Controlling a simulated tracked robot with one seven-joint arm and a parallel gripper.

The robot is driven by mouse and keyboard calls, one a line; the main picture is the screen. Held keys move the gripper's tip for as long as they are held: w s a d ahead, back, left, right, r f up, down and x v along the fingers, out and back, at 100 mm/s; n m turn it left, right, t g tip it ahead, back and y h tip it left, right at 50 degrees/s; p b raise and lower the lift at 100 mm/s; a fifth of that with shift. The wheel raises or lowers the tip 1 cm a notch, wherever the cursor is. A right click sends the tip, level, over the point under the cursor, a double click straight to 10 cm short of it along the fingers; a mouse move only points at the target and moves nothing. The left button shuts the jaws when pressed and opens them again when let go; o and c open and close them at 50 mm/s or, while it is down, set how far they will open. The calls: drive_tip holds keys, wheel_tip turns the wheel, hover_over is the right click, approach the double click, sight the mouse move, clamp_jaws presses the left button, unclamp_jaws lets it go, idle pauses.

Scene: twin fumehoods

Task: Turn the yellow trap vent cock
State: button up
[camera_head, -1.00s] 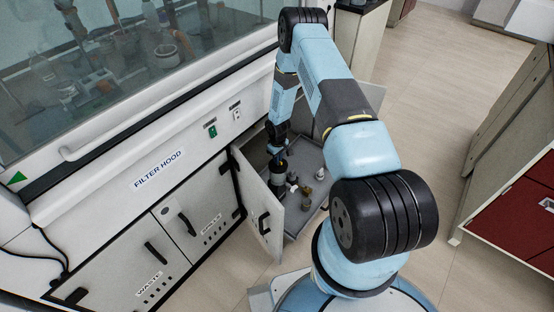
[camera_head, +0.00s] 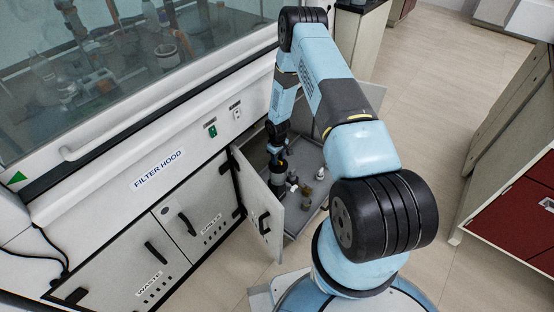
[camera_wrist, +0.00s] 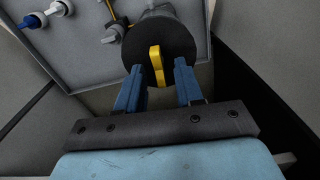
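The yellow vent cock (camera_wrist: 156,66) is a narrow upright handle on the round black top (camera_wrist: 178,42) of the trap in the wrist view. My gripper (camera_wrist: 159,68) is open, with one blue finger on either side of the cock's lower part. A gap shows between the cock and each finger, so they look apart; how deep the fingers reach is hard to tell. In the head view my gripper (camera_head: 277,150) points down at the trap (camera_head: 279,179), beside the open cabinet door. The cock is too small to make out clearly there.
A grey tray (camera_head: 310,158) holds the trap and several small fittings, including a white one (camera_head: 292,178) and a brownish one (camera_head: 306,192). The open cabinet door (camera_head: 257,202) stands close left of the trap. Cabinet walls flank the gripper in the wrist view.

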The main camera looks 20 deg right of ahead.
wheel_tip(320, 180, up, 14)
drive_tip(key=shift+f, duration=0.25)
idle(0.3)
idle(0.3)
wheel_tip(320, 180, up, 22)
drive_tip(key=d+m+t, duration=0.1)
drive_tip(key=s+r+m+t+h, duration=0.1)
drive_tip(key=s+r, duration=0.3)
drive_tip(key=r, duration=0.5)
drive_tip(key=s+r+m+t, duration=0.1)
drive_tip(key=s+r, duration=0.3)
drive_tip(key=r, duration=0.5)
drive_tip(key=s+r+m+t, duration=0.1)
drive_tip(key=s+r+m, duration=0.1)
drive_tip(key=s+r, duration=1.2)
drive_tip(key=s, duration=0.6)
drive_tip(key=s+a+r+m+t+y, duration=0.1)
drive_tip(key=s+r, duration=0.2)
drive_tip(key=s, duration=0.6)
drive_tip(key=shift+s+r+t, duration=0.2)
drive_tip(key=shift+s+t, duration=0.05)
drive_tip(key=shift+t, duration=0.05)
